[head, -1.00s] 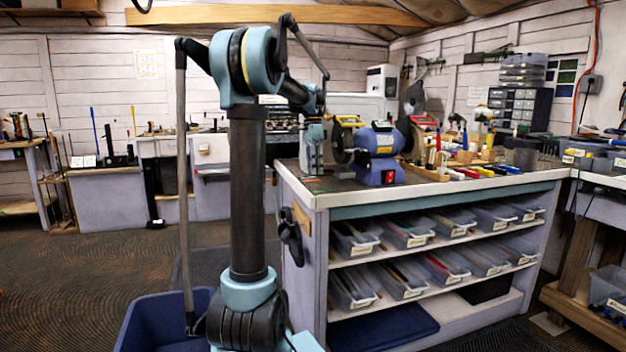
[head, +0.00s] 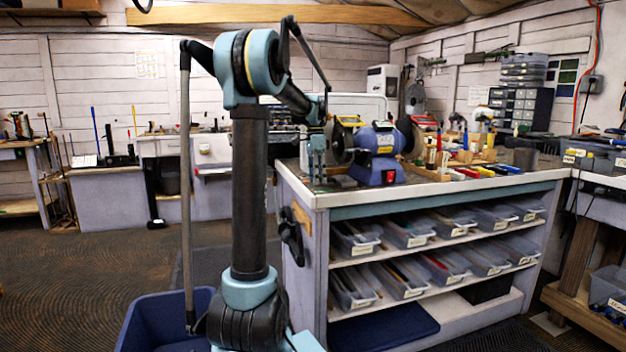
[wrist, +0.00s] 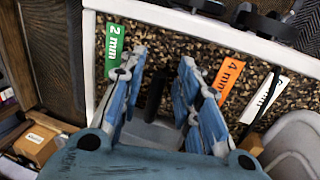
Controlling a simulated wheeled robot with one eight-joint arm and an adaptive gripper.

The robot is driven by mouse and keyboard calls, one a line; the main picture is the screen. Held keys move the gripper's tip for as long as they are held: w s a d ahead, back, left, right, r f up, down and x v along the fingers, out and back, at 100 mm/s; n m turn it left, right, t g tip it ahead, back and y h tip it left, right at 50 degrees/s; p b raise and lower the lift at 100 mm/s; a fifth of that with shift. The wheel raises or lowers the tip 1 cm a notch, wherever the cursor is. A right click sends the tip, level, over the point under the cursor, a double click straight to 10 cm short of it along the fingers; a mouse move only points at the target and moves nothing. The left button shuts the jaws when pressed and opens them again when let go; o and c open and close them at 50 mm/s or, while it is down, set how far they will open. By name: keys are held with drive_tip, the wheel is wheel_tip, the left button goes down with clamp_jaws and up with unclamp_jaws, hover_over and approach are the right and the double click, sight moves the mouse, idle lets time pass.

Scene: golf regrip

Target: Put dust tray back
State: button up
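My gripper (head: 317,168) points down over the left end of the workbench top, just left of the blue bench grinder (head: 378,155). In the wrist view my gripper (wrist: 160,75) has its two blue fingers spread, with a clear gap between them. A dark upright bar (wrist: 154,96) and a pale grey piece (wrist: 150,133) show in this gap, apart from the fingertips. They may belong to the dust tray, but I cannot tell; my gripper's palm hides part of the grey piece. I cannot make out a dust tray in the head view.
The speckled bench top (wrist: 175,50) carries a green "2 mm" label (wrist: 113,45), an orange "4 mm" label (wrist: 228,76) and a white label (wrist: 264,98). A grey rounded body (wrist: 296,135) stands close at right. Tools crowd the bench right of the grinder.

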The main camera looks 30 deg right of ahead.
drive_tip(key=shift+r, duration=0.15)
drive_tip(key=a+v, duration=0.1)
drive_tip(key=v, duration=1.1)
drive_tip(key=s+a+f+n+t, duration=0.1)
drive_tip(key=s+a+f+n, duration=0.15)
drive_tip(key=a, duration=0.55)
drive_tip(key=s+a+f+n+h, duration=0.15)
drive_tip(key=a+f+n, duration=0.25)
drive_tip(key=a, duration=0.4)
drive_tip(key=s+a+f+n+t+y, duration=0.1)
drive_tip(key=s+a+f+n, duration=0.2)
drive_tip(key=a, duration=0.4)
drive_tip(key=s+a+f+n+t, duration=0.1)
drive_tip(key=s+a+f+n, duration=0.4)
drive_tip(key=s+a+f, duration=0.3)
drive_tip(key=s+a+f+n+t, duration=0.1)
drive_tip(key=s+a+f+n, duration=0.5)
drive_tip(key=f, duration=0.9)
drive_tip(key=s+a, duration=0.3)
drive_tip(key=shift+a+t, duration=0.3)
drive_tip(key=shift+s, duration=0.1)
